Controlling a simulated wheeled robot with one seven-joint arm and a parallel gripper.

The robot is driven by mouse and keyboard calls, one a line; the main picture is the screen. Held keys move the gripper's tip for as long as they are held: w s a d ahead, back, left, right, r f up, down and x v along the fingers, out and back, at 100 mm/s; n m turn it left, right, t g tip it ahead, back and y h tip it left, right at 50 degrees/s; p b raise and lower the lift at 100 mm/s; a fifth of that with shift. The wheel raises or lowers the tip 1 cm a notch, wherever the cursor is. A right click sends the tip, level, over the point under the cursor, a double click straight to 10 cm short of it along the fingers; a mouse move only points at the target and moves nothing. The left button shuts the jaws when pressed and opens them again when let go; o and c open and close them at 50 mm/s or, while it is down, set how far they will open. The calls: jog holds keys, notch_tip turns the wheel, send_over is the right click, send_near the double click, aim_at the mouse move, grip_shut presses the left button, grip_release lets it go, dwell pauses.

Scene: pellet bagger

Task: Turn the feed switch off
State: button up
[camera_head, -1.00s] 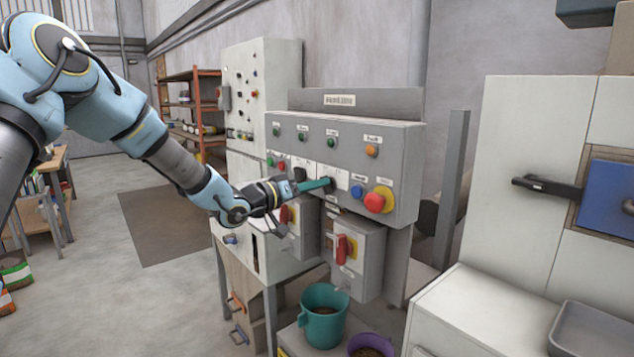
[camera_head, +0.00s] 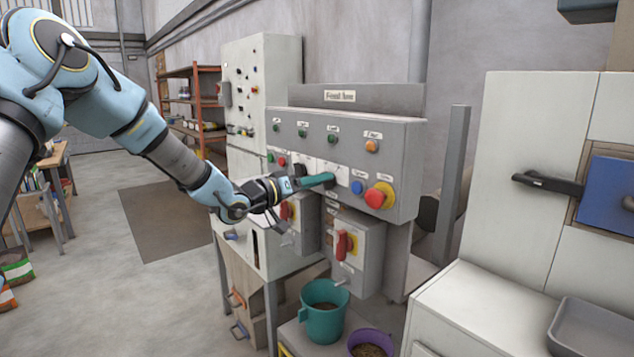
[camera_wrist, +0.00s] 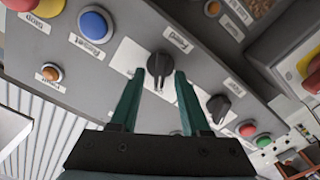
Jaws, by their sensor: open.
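The feed switch is a black rotary knob (camera_wrist: 159,66) on a white label plate in the wrist view, beside a label that seems to read "Feed". Its pointer lies roughly along the line of my fingers. My gripper (camera_wrist: 160,74) is open, with one green finger on each side of the knob. I cannot tell whether the fingers touch it. In the head view my gripper (camera_head: 331,179) is at the front of the grey control panel (camera_head: 408,150), and its fingers hide the knob.
A second black knob (camera_wrist: 218,107) sits close to one finger. A blue button (camera_head: 357,187) and a red stop button (camera_head: 375,198) on yellow are to the right. A red-handled switch box (camera_head: 345,245) hangs below. A teal bucket (camera_head: 322,326) stands lower down.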

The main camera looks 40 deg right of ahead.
jog(key=a+b, duration=0.3)
jog(key=a, duration=0.7)
jog(key=shift+w+a+b, duration=0.3)
jog(key=shift+a, duration=0.1)
jog(key=w+a+f+n+t+y, duration=0.4)
jog(key=w+a+f+t+y, duration=0.35)
jog(key=w+a, duration=0.4)
jog(key=a+f+n+y, duration=0.1)
jog(key=a+f+y, duration=0.2)
jog(key=a, duration=0.7)
jog(key=a+f+n+y, duration=0.2)
jog(key=a+y, duration=0.1)
jog(key=a, duration=0.6)
jog(key=s+a+f+n+g+y, duration=0.2)
jog(key=s+a+n+g+y, duration=0.2)
jog(key=s+a, duration=1)
jog(key=a+g, duration=0.1)
jog(key=a, duration=0.2)
jog(key=shift+s+a+f, duration=0.15)
jog(key=shift+s+f, duration=0.1)
jog(key=shift+s, duration=0.15)
